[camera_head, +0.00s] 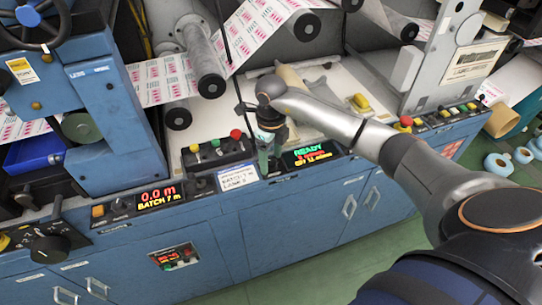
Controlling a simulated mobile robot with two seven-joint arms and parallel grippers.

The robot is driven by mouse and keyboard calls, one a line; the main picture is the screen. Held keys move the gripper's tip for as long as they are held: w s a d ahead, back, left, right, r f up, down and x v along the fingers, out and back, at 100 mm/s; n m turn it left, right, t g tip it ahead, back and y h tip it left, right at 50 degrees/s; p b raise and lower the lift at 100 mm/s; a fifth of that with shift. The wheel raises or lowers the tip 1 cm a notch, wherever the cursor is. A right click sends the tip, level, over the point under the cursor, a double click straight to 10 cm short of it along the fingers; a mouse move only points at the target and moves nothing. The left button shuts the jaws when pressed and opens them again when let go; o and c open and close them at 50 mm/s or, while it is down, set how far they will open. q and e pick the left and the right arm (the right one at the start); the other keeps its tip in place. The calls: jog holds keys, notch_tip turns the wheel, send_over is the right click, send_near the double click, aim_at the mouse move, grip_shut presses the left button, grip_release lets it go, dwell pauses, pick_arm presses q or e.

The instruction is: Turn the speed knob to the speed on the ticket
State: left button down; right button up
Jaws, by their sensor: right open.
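A white ticket (238,178) is fixed to the console front left of my right gripper. Its top line seems to read "BATCH 7 m"; the rest is too small to read. A display (307,155) to the right shows "READY" and a smaller set speed, perhaps 12 m/min. My right gripper (264,162) is open and points down at the console between ticket and display. It hides what is under it, so I cannot tell whether a knob is there or touched. A large black knob (50,248) with a marked dial is at lower left. My left gripper is out of view.
A counter display (158,196) reads 0.0 m, BATCH 7 m. A button box (216,152) with colored buttons stands just left of my gripper. A red-and-yellow stop button (403,124) is at right. Printed web (160,82) and rollers (205,65) lie behind. Green floor is clear in front.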

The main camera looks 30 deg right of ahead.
grip_shut()
dwell(0.5)
